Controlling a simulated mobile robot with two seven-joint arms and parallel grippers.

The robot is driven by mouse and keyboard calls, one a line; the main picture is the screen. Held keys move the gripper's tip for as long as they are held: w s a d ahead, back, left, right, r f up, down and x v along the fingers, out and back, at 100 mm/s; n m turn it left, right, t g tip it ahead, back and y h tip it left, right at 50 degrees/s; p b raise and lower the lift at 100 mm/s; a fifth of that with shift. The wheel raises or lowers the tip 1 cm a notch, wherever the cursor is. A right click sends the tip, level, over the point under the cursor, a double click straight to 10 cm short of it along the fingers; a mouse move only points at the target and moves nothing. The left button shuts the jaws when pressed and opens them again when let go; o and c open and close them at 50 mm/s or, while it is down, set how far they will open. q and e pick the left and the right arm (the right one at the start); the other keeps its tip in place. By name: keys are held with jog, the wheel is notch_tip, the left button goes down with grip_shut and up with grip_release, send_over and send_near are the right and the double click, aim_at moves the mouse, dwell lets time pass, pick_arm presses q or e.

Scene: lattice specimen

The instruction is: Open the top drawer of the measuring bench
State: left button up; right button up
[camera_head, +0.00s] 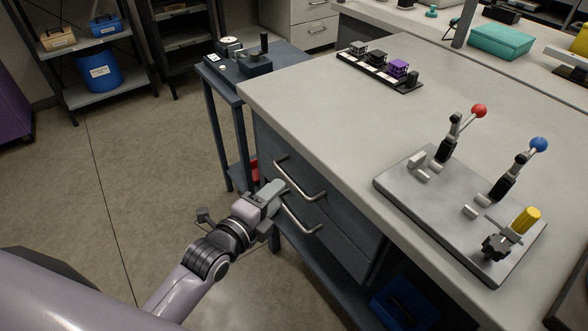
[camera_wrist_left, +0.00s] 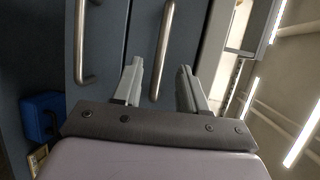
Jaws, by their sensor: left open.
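The measuring bench (camera_head: 330,110) has a pale grey top and dark blue-grey drawer fronts. The top drawer's silver bar handle (camera_head: 312,192) is on the upper front, and the drawer looks closed. The lower drawer's handle (camera_head: 306,226) is just below it. The lower handle (camera_wrist_left: 82,40) shows to the left. My right gripper is not in view.
A board with red, blue and yellow-handled clamps (camera_head: 455,215) sits on the bench top. A small rack of samples (camera_head: 380,70) stands farther back. A blue side table (camera_head: 240,85) is beside the bench. A blue bin (camera_head: 405,302) is underneath. The floor (camera_head: 150,170) at left is clear.

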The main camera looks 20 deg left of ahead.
aim_at(288, 182)
pick_arm(q)
jog(key=shift+b+x, duration=0.4)
jog(key=shift+x, duration=3.15)
jog(key=shift+r, duration=0.1)
jog(key=shift+c, duration=0.2)
grip_shut()
